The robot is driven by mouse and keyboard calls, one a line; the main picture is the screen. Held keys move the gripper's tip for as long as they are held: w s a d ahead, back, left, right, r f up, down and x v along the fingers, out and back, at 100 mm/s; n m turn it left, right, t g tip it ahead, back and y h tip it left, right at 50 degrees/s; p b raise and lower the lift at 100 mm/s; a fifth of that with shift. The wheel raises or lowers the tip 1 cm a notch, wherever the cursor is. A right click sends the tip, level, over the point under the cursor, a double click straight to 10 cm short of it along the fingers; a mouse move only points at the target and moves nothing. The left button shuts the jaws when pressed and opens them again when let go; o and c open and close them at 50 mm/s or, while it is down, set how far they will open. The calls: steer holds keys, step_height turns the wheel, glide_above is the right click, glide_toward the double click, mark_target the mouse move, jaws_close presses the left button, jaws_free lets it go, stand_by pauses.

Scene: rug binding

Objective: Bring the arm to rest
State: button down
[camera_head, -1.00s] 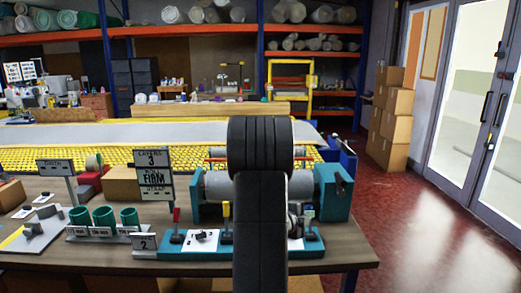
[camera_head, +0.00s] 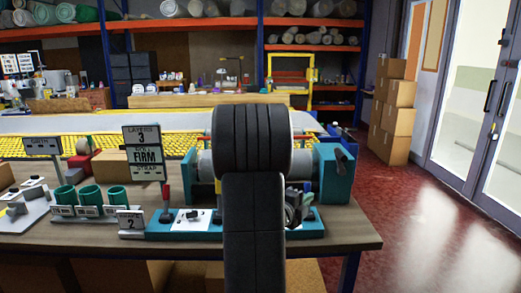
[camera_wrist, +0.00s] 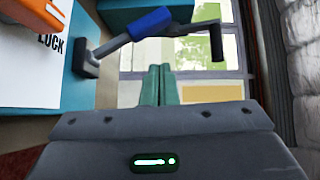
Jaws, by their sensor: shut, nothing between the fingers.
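My arm (camera_head: 252,200) stands upright in the middle of the head view, its dark links in front of the teal machine (camera_head: 335,175) on the bench. A lever with a blue sleeve (camera_wrist: 150,22) and a dark end lies just beyond the fingertips in that picture. I cannot tell its distance, but no contact shows.
The wooden bench (camera_head: 340,232) holds green cups (camera_head: 90,196), a LAYERS 3 FIRM sign (camera_head: 143,152) and a red-handled lever (camera_head: 166,197). A white panel marked LOCK (camera_wrist: 28,55) is close at left in the wrist view. Red floor (camera_head: 430,230) is clear at right; boxes (camera_head: 393,110) stand behind.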

steer(key=shift+s+f+m+t+h+b, duration=0.95)
steer(key=shift+s+m+b, duration=0.35)
steer(key=shift+b, duration=2.05)
steer(key=shift+s+f+m+t+h+b, duration=0.15)
steer(key=shift+s+f+m+h+b, duration=0.25)
steer(key=shift+m+b, duration=0.25)
steer(key=shift+s+f+m+t+h+b, duration=0.1)
steer(key=shift+s+f+m+h+b, duration=0.15)
steer(key=shift+m+h+b, duration=0.3)
steer(key=shift+s+m, duration=0.1)
steer(key=shift+m, duration=0.2)
